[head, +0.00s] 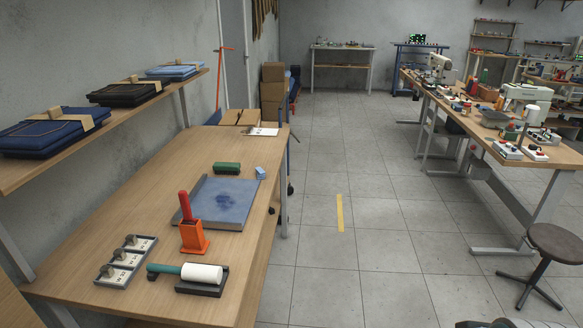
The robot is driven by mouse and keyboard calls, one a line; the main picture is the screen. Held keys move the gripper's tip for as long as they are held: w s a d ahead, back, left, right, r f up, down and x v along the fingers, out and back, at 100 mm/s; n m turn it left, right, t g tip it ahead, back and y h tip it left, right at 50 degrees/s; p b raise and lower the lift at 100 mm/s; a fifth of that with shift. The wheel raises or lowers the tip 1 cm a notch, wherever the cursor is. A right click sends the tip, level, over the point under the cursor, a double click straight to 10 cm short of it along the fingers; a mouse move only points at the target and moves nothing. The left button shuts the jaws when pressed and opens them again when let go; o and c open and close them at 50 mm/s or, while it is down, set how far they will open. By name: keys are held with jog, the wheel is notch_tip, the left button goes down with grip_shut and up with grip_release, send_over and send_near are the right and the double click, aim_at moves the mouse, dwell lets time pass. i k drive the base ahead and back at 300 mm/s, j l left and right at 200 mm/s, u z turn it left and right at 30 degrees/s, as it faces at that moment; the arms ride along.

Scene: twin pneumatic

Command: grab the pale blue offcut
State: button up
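A small pale blue piece (260,173), which looks like the offcut, lies on the wooden workbench (150,205) near its right edge. My gripper is not visible in the head view.
An orange holder with a red handle (194,238) stands at the tray's near edge. Nearer are a white roller (202,273) on a stand and a grey rack (126,262). Folded garments lie on the left shelf (60,158). The tiled floor right of the bench is open; a stool (555,243) stands further right.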

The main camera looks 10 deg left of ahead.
aim_at(261, 173)
jog(key=i+l, duration=0.2)
jog(key=i, duration=0.25)
jog(key=i+l+z, duration=0.1)
jog(key=i, duration=0.35)
jog(key=i+l, duration=0.2)
jog(key=i, duration=0.25)
jog(key=i+u, duration=0.35)
jog(key=i+l+u, duration=0.1)
jog(key=i+u, duration=0.25)
jog(key=i, duration=0.2)
jog(key=i+l+u, duration=0.3)
jog(key=i+j+u, duration=0.15)
jog(key=u, duration=0.3)
jog(key=i+u, duration=0.65)
jog(key=u, duration=0.2)
jog(key=i+l+u, duration=0.15)
jog(key=u, duration=0.25)
jog(key=i+l, duration=0.05)
jog(key=i, duration=0.05)
